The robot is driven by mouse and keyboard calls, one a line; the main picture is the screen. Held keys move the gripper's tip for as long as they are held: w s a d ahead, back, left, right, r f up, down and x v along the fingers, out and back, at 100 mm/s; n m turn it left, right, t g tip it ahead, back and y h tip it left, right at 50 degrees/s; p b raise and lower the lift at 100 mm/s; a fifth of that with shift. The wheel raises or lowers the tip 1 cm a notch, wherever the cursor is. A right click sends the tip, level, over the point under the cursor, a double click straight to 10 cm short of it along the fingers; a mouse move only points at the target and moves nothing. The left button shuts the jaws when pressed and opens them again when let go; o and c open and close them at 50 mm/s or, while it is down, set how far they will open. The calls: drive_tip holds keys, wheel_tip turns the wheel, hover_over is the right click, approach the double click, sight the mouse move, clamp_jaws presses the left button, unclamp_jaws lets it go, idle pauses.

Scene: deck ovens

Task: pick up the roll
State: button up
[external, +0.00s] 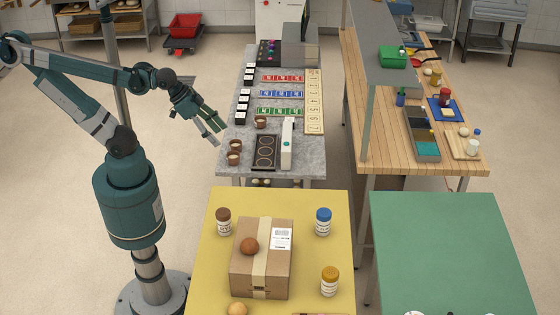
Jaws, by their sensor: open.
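A round brown roll (249,246) rests on top of a closed cardboard box (264,283), left of its middle. A lighter tan round thing (237,309), perhaps also a roll, is cut by the bottom edge of the picture. The box stands on the yellow table (336,240). My gripper (219,134) is open and empty. It hangs by the left edge of the grey counter, well behind and above the yellow table, apart from both round things.
Jars with brown (223,221), blue (323,221) and orange (329,281) lids stand around the box. The grey counter (238,146) holds small brown cups, a dark tray (265,152) and a white upright block (287,145). The green table (450,245) is mostly clear.

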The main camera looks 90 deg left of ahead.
drive_tip(key=shift+w+f, duration=0.1)
drive_tip(key=w+d+f+n+g+b, duration=0.2)
drive_tip(key=w+f+n, duration=0.3)
drive_tip(key=f, duration=0.5)
drive_tip(key=w+d+f+n+g+b, duration=0.2)
drive_tip(key=w+f+n+b, duration=0.3)
drive_tip(key=w+f, duration=0.3)
drive_tip(key=w+d+f+n+g+b, duration=0.1)
drive_tip(key=w+f+n+g+b, duration=0.2)
drive_tip(key=f, duration=1)
drive_tip(key=shift+w+d+f+n+b, duration=0.15)
drive_tip(key=shift+w+n, duration=0.25)
drive_tip(key=shift+w, duration=0.15)
drive_tip(key=shift+w+d+f+n+b, duration=0.1)
drive_tip(key=shift+w+n+b, duration=0.1)
drive_tip(key=shift+w+n, duration=0.3)
drive_tip(key=shift+w+d+f+n+b, duration=0.15)
drive_tip(key=shift+w+n, duration=0.15)
drive_tip(key=shift+w, duration=0.35)
drive_tip(key=shift+w+d+f+n, duration=0.15)
drive_tip(key=shift+f+n, duration=0.15)
drive_tip(key=shift+f, duration=0.45)
drive_tip(key=shift+f+b, duration=0.3)
drive_tip(key=shift+f, duration=0.95)
drive_tip(key=shift+f, duration=0.1)
